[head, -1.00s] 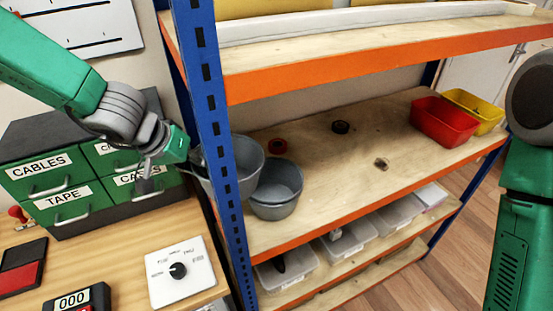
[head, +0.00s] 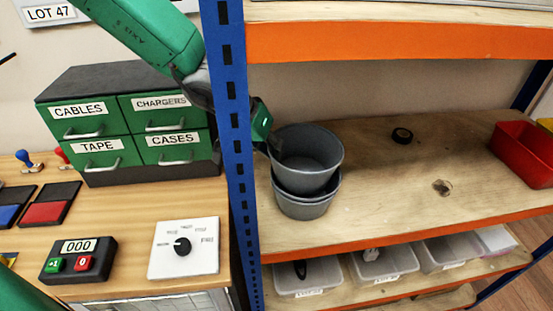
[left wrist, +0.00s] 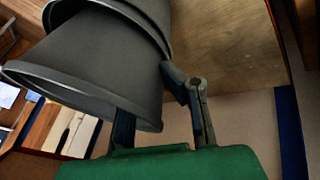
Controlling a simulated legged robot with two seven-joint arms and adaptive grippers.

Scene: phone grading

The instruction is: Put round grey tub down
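The round grey tub (head: 306,150) is at the left end of the middle shelf. It sits upright in, or just over, a second grey tub (head: 303,208); I cannot tell whether its weight rests there. My left gripper (head: 270,138) is at the upper tub's left rim, partly hidden by the blue post. In the left wrist view the gripper (left wrist: 160,110) has its fingers on either side of the tub's wall (left wrist: 90,75), near the rim. The second tub (left wrist: 145,10) shows behind it. My right gripper is not in view.
The blue post (head: 234,140) stands close in front of my left arm. Green drawers (head: 130,125) stand on the left bench.

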